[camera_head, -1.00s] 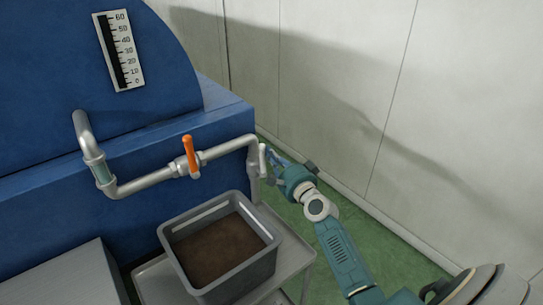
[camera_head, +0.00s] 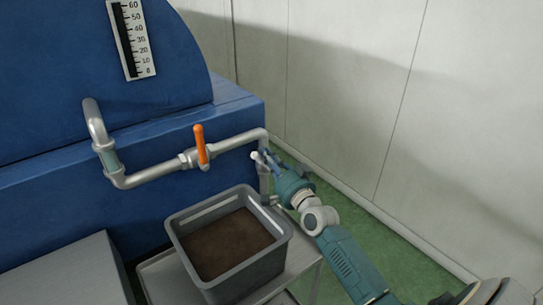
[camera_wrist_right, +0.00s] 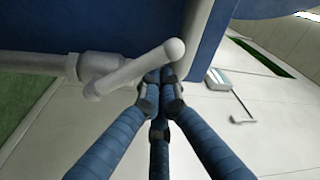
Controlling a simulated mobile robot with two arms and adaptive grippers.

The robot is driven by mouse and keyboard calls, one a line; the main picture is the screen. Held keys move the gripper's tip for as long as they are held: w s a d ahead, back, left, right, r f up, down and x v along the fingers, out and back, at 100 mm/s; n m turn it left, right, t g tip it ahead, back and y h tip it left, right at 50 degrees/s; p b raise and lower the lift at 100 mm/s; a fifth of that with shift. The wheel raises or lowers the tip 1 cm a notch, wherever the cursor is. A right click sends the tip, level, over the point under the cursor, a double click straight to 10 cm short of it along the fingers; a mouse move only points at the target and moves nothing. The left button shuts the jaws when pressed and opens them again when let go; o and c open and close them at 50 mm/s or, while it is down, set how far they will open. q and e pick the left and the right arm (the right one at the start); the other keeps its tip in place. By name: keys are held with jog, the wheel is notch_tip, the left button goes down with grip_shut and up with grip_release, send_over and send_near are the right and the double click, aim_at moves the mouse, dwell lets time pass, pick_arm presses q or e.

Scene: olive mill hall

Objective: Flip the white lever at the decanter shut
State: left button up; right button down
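The white lever (camera_head: 257,157) sits at the right end of the grey pipe, where it bends down at the decanter's corner. In the right wrist view the white lever (camera_wrist_right: 140,68) lies slantwise across the grey pipe stub, its round end up and to the right. My right gripper (camera_head: 268,157) is at the lever, on its right side. In the wrist view its blue fingers (camera_wrist_right: 160,76) are together, with tips right by the lever and partly hidden behind it. I cannot tell if they touch. My left gripper is out of view.
An orange lever (camera_head: 201,146) stands upright on the same pipe (camera_head: 150,176). A grey bin (camera_head: 272,270) with dark brown contents stands on a trolley (camera_head: 300,262) below. The blue decanter (camera_head: 50,195) is behind; a pale wall (camera_head: 340,90) rises at the right.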

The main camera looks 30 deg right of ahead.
jog(key=shift+a+f, duration=0.3)
jog(key=shift+a, duration=0.25)
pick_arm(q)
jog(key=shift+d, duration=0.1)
